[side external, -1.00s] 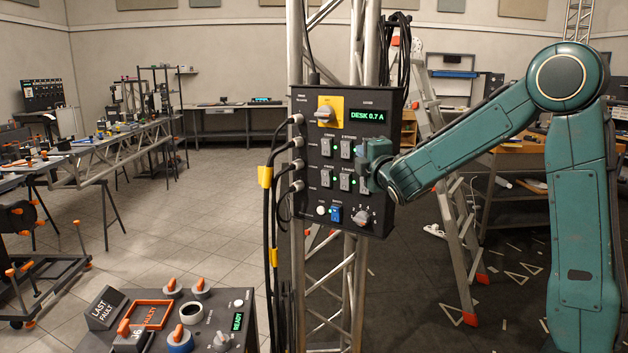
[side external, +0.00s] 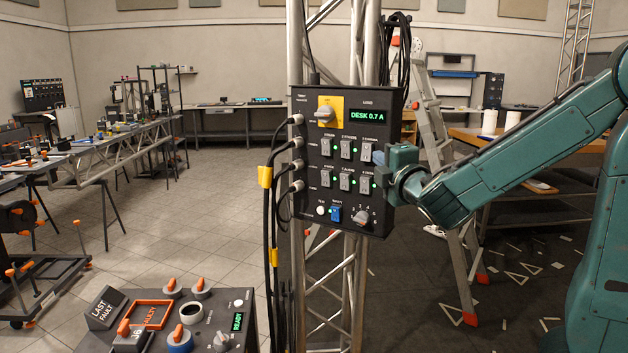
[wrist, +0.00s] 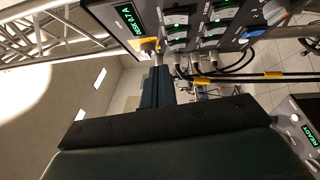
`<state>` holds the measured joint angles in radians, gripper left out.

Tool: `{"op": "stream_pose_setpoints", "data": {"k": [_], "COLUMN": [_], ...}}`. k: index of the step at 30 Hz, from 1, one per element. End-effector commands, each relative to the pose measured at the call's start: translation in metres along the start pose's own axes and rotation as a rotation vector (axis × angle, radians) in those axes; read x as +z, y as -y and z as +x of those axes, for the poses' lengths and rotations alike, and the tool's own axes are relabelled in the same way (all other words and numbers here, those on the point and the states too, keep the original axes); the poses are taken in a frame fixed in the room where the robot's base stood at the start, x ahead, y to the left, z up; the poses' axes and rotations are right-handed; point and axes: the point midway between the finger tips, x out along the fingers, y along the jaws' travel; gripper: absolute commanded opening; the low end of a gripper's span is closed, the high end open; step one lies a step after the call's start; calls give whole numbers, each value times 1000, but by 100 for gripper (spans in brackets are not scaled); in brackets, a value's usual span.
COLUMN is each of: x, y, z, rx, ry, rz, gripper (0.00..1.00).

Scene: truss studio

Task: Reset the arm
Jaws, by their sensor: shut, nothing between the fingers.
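My teal gripper (side external: 384,158) is at the right edge of the black power panel (side external: 312,222), in front of its upper-right switches as seen in the side view. It is shut with nothing held. Whether its tips touch the panel is hard to tell. The panel's display (side external: 373,115) reads "DESK 0.7 A".
The panel hangs on a metal truss (side external: 335,290). Black cables (side external: 272,220) run down its left side. A sloped console (side external: 250,335) with orange-topped knobs and a "READY" display stands at the lower left. A ladder (side external: 446,190) stands behind my arm.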

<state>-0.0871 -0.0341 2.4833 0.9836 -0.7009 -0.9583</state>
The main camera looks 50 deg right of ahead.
Motion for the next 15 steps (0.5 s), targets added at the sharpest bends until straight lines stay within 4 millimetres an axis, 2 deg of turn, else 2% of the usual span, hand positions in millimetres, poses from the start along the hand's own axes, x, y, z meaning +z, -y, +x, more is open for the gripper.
{"op": "stream_pose_setpoints", "data": {"k": [10,15], "x": [1,6], "y": [0,5], "z": [0,-4], "rx": [-5,-50], "ry": [2,20], "rz": [10,86], "gripper": [0,0]}}
